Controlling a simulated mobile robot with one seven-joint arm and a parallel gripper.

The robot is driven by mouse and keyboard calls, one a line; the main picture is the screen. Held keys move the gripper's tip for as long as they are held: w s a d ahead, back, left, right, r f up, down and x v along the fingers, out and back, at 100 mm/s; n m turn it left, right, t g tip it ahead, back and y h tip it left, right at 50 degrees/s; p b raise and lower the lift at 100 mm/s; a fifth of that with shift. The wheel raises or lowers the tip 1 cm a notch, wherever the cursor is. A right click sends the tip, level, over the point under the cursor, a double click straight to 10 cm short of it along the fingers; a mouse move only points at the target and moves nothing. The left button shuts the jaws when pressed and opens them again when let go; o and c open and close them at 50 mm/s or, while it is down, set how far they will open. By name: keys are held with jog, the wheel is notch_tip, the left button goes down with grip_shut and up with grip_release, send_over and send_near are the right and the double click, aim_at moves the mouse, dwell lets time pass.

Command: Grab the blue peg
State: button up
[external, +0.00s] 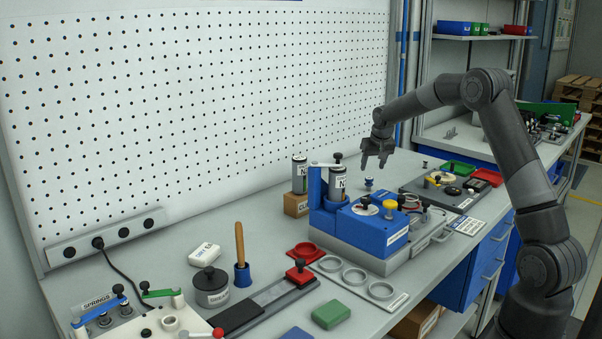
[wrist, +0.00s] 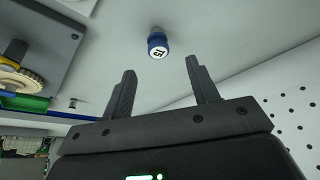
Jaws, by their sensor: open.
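The blue peg (wrist: 157,44) shows in the wrist view as a small blue cylinder with a white marked face, alone on the grey bench top. In the external view it is the small blue piece (external: 369,184) behind the blue fixture. My gripper (external: 376,166) is above it, pointing down, with clear air between. In the wrist view my gripper (wrist: 160,78) is open and empty. The peg appears beyond the fingertips, roughly centred between them, touching neither.
The blue fixture (external: 375,234) with upright cylinders stands in front of the peg. A grey gear board (external: 452,188) lies to its right, also at the wrist view's left (wrist: 38,60). The pegboard (external: 190,100) rises behind. The bench around the peg is clear.

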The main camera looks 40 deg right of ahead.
aim_at(370, 178)
jog(key=x, duration=0.9)
jog(key=shift+s+d+f, duration=0.1)
jog(key=shift+s+d, duration=0.05)
jog(key=shift+s, duration=0.05)
jog(key=shift+c, duration=0.5)
jog(key=c, duration=0.9)
jog(key=shift+c, duration=0.2)
